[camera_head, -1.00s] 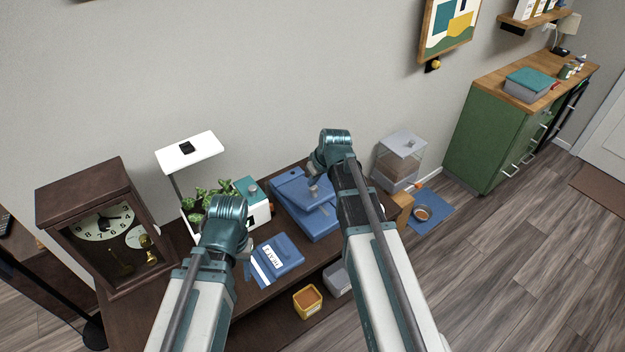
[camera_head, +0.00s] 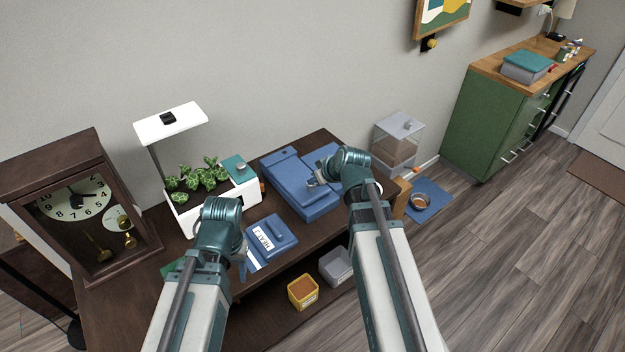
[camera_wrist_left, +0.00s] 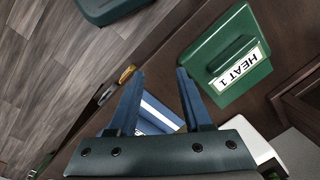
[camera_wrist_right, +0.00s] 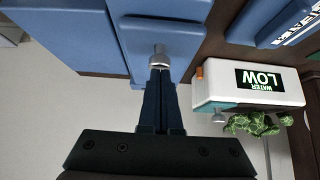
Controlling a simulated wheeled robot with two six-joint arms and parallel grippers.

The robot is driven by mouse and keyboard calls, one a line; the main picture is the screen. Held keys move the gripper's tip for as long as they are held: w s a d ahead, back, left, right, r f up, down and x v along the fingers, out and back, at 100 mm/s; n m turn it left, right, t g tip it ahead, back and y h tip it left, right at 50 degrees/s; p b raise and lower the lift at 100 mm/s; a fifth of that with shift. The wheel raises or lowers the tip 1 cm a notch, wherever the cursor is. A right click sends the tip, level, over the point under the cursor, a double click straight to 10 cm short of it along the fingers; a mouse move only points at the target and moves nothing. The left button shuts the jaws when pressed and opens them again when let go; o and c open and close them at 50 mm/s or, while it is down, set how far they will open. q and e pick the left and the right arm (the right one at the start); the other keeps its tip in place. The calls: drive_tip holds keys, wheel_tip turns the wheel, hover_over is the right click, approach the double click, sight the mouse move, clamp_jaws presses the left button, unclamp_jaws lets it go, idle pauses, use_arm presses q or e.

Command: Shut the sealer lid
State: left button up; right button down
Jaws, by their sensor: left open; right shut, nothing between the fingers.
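The blue sealer (camera_head: 292,192) stands on the dark cabinet, with a second blue panel (camera_head: 322,157) at its right. I cannot tell for sure how far its lid is open. In the right wrist view a silver knob (camera_wrist_right: 162,54) sticks out from a blue panel (camera_wrist_right: 158,20) of the sealer. My right gripper (camera_head: 314,181) is shut and empty; in its wrist view its fingertips (camera_wrist_right: 159,72) are right at the knob, seemingly touching it. My left gripper (camera_wrist_left: 155,78) is open and empty, away from the sealer, at the blue HEAT box (camera_head: 281,236).
A white planter marked WATER LOW (camera_wrist_right: 248,87) stands beside the sealer. A green HEAT 1 box (camera_wrist_left: 235,55) lies near my left gripper. A clock (camera_head: 85,215) stands at the left end. A clear-walled bin (camera_head: 398,142) stands right of the sealer. Yellow (camera_head: 302,292) and grey tubs sit lower down.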

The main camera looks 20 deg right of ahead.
use_arm(q)
drive_tip(key=shift+s+f, duration=0.1)
use_arm(e)
drive_tip(key=shift+s+f, duration=0.15)
drive_tip(key=shift+s, duration=0.1)
